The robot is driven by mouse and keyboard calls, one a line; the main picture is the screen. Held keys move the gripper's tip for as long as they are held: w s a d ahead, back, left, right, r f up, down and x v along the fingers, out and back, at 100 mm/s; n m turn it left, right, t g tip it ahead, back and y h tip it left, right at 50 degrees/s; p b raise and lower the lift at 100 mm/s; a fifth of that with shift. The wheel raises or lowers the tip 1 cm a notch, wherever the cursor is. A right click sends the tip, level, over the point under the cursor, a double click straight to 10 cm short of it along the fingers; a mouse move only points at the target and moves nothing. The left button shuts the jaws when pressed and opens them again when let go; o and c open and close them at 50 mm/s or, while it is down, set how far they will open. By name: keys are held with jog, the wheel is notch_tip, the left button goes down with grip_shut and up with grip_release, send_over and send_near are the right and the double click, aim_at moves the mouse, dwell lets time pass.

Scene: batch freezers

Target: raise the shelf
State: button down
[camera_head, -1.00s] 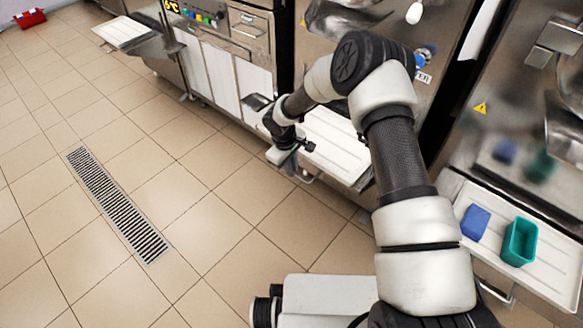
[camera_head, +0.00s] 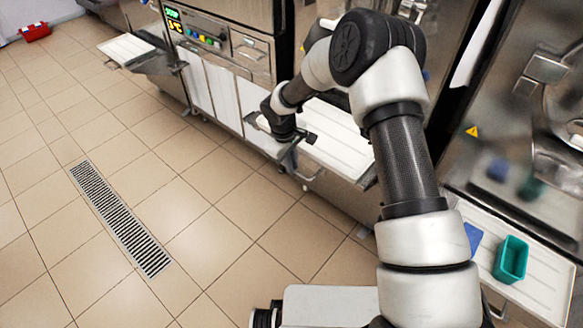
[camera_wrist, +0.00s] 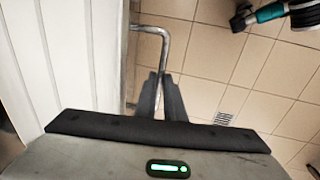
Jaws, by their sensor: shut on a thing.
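The shelf (camera_head: 338,140) is a white ribbed panel with a metal rim at the front of the middle freezer. It fills the left of the wrist view (camera_wrist: 60,60). A bent metal bar handle (camera_wrist: 165,45) runs along its edge. The exact contact is partly hidden by the fingers. The shelf's far right part is hidden behind my arm.
Another white shelf (camera_head: 548,275) at right carries a teal tub (camera_head: 511,258) and a blue block (camera_head: 472,238). A further shelf (camera_head: 126,48) stands out at upper left. A floor drain (camera_head: 118,218) lies in open tiled floor. A red box (camera_head: 36,32) sits far off.

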jog(key=shift+w+r, duration=0.1)
jog(key=shift+r, duration=0.15)
jog(key=c, duration=1.9)
grip_release()
jog(key=shift+r, duration=0.1)
jog(key=shift+c, duration=0.2)
jog(key=shift+o, duration=0.5)
notch_tip(320, 180, up, 17)
jog(key=s+a+p, duration=0.2)
jog(key=shift+s, duration=0.4)
